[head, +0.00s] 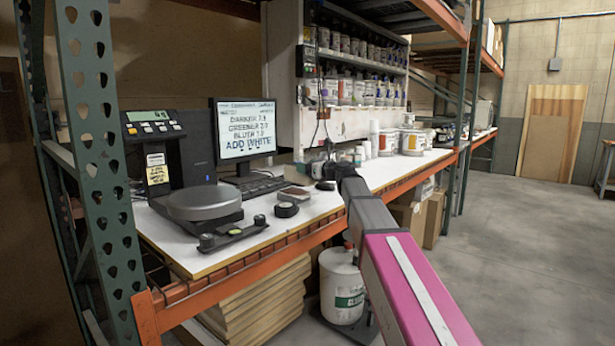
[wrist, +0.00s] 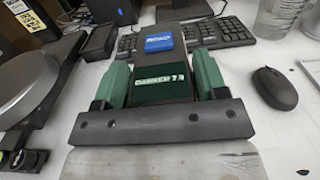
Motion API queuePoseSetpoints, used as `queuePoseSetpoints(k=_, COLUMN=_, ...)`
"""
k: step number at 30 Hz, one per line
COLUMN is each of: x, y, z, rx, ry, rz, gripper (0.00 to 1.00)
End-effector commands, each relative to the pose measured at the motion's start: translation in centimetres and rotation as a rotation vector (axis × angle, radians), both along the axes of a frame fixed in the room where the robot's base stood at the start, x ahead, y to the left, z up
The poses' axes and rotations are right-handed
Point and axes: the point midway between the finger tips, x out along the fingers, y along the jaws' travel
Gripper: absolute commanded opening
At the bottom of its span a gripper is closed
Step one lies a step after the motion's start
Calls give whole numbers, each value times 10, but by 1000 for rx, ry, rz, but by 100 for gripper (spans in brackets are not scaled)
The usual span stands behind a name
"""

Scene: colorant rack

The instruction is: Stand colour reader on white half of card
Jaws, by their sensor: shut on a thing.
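The colour reader (wrist: 164,91) is a dark block with a blue patch on top and a small lit display of pale letters. My gripper (wrist: 160,66) has green fingers, one on each side of the reader, and is shut on it. In the wrist view the reader is in front of the keyboard, seemingly above the white bench top. In the head view my gripper is small and dark at the far end of my arm, and its fingers cannot be made out. I cannot pick out the card or its white half in either view.
The keyboard (wrist: 228,32) lies beyond the reader, with a mouse (wrist: 274,88) at right and a clear container (wrist: 279,15) behind it. A scale (head: 203,202) and monitor (head: 246,130) stand on the bench (head: 330,202). A dark round puck (head: 286,209) lies near the front edge.

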Motion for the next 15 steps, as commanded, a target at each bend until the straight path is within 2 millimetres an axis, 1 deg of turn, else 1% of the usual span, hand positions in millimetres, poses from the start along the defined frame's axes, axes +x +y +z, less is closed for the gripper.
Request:
queuePoseSetpoints(k=4, x=-1, y=0, z=-19, rx=1, ry=2, rz=-1, gripper=13)
queuePoseSetpoints(k=7, x=-1, y=0, z=-29, rx=2, ry=1, rz=0, gripper=13)
queuePoseSetpoints(k=9, x=-1, y=0, z=-32, rx=1, ry=0, rz=-1, gripper=13)
queuePoseSetpoints(k=15, x=0, y=0, z=-32, rx=1, ry=-1, rz=-1, gripper=13)
